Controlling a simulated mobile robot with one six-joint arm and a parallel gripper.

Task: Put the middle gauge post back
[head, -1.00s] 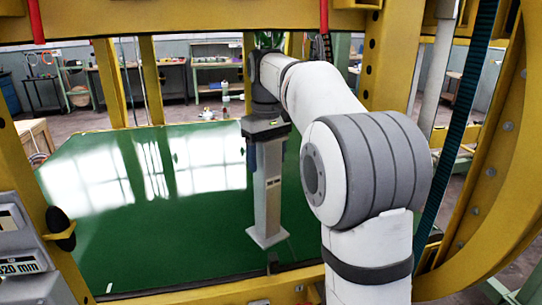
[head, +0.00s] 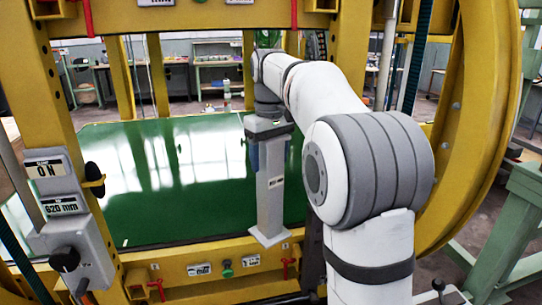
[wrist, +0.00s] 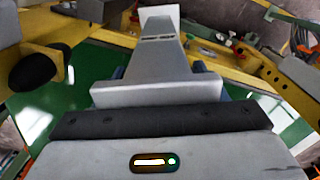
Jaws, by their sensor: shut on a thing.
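The gauge post (head: 270,195) is a grey upright column with a small label and a flat square foot. My gripper (head: 270,156) is shut on its top end, with blue fingers at its sides. In the head view the post hangs about upright over the green panel, its foot just at the far edge of the lower yellow beam. I cannot tell whether the foot touches anything. In the wrist view the post (wrist: 160,50) runs away from my gripper (wrist: 165,75) to its pale foot.
The lower yellow beam (head: 215,286) carries red clamp handles (head: 157,288), a green knob (head: 227,268) and small labels. A control box (head: 65,215) reading "620 mm" is at left. A curved yellow ring (head: 480,110) stands at right, with a green stand (head: 515,225) beyond it.

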